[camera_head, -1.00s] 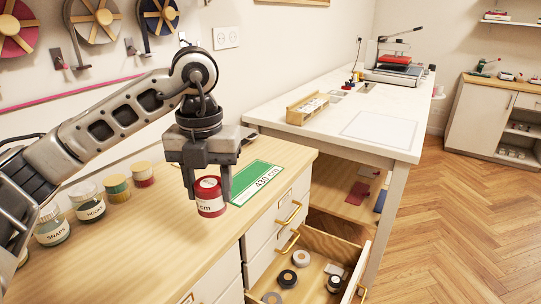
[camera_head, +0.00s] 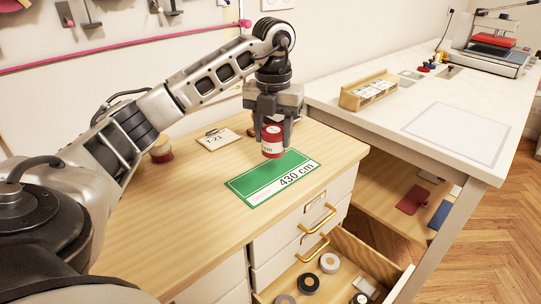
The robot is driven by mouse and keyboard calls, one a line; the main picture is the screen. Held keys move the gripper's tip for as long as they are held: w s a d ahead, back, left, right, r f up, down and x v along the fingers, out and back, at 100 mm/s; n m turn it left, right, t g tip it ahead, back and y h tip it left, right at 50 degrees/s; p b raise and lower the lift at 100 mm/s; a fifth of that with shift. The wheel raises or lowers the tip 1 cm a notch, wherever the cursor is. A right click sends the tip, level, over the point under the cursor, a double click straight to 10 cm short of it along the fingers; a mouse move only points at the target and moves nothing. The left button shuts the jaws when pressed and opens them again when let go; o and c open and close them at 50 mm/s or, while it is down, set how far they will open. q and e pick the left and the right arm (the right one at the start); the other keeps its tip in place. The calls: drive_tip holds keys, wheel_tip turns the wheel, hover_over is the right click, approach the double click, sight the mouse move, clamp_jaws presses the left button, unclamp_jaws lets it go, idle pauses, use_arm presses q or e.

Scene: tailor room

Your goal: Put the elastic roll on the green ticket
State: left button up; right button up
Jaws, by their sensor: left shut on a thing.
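The green ticket (camera_head: 262,183), marked 430 cm, lies flat on the wooden cabinet top near its right front edge. My left gripper (camera_head: 272,138) is shut on a red roll with a pale label (camera_head: 272,146), which I take as the elastic roll. The roll is upright, at the far edge of the ticket in the picture. I cannot tell whether its base touches the surface. My right gripper is not in view.
An open drawer (camera_head: 345,240) below holds several small rolls. A T-21 card (camera_head: 217,139) lies behind the ticket on the cabinet top (camera_head: 180,215). A jar (camera_head: 160,151) is partly hidden by my arm. A white table (camera_head: 400,125) stands at the right.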

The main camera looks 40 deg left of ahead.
use_arm(q)
drive_tip(key=a+f, duration=0.1)
drive_tip(key=w+a+f, duration=0.1)
drive_tip(key=f, duration=0.1)
drive_tip(key=w+a+f, duration=0.1)
drive_tip(key=shift+w+f, duration=0.2)
drive_tip(key=shift+f, duration=0.2)
drive_tip(key=shift+a+f+p, duration=0.15)
drive_tip(key=shift+f+p, duration=0.2)
drive_tip(key=shift+f, duration=1.3)
drive_tip(key=shift+f, duration=0.15)
drive_tip(key=o, duration=1)
drive_tip(key=shift+w, duration=0.1)
wheel_tip(320, 180, up, 12)
drive_tip(key=shift+r, duration=0.2)
